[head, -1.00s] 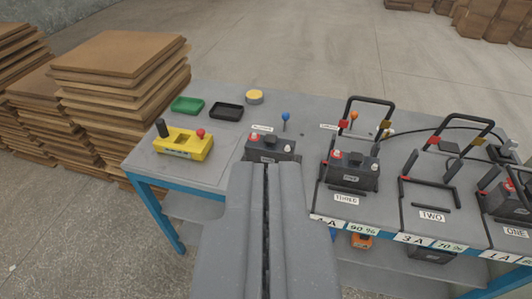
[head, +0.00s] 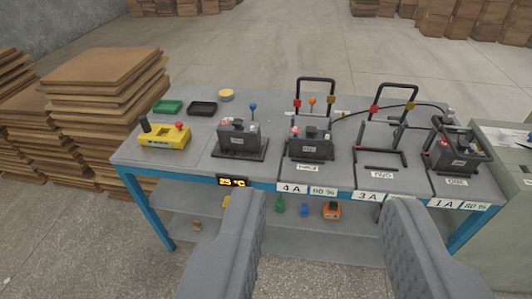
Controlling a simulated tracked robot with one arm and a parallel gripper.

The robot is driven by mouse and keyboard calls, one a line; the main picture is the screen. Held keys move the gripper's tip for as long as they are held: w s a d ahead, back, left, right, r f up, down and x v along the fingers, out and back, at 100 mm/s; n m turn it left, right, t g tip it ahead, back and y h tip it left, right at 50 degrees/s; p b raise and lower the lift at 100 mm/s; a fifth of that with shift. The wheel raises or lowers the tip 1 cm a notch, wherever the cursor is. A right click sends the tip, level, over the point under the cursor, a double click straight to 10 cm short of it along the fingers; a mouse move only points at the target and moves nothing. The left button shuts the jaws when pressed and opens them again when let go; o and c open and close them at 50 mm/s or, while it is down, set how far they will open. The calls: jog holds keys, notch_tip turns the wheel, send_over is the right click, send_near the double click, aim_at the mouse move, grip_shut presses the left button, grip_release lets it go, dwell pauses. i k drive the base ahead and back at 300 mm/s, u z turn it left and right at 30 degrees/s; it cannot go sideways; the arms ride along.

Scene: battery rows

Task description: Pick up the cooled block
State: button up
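A dark block (head: 238,138) with a red terminal on its top sits on a dark flat plate on the blue-edged table, left of the numbered bays. A display (head: 233,182) on the table edge just below it reads 25 °C. Similar blocks sit in bay THREE (head: 310,143) and bay ONE (head: 458,152). My gripper (head: 325,205) is open and empty, its two grey fingers wide apart in front of the table. The dark block lies beyond and above the left fingertip, and neither finger touches it.
A yellow box (head: 165,139) with a red knob, a green tray (head: 168,106), a black tray (head: 203,108) and a yellow disc (head: 226,95) are on the left. Bay TWO (head: 381,158) is empty. Raised black handles stand behind the bays. A grey cabinet (head: 500,215) stands right.

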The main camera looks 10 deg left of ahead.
aim_at(238, 135)
jog(key=z, duration=0.3)
jog(key=k, duration=0.7)
jog(key=z, duration=0.45)
jog(key=i, duration=1.2)
jog(key=u, duration=0.4)
jog(key=i, duration=1.2)
jog(key=u, duration=1.05)
jog(key=i, duration=0.65)
jog(key=u, duration=0.35)
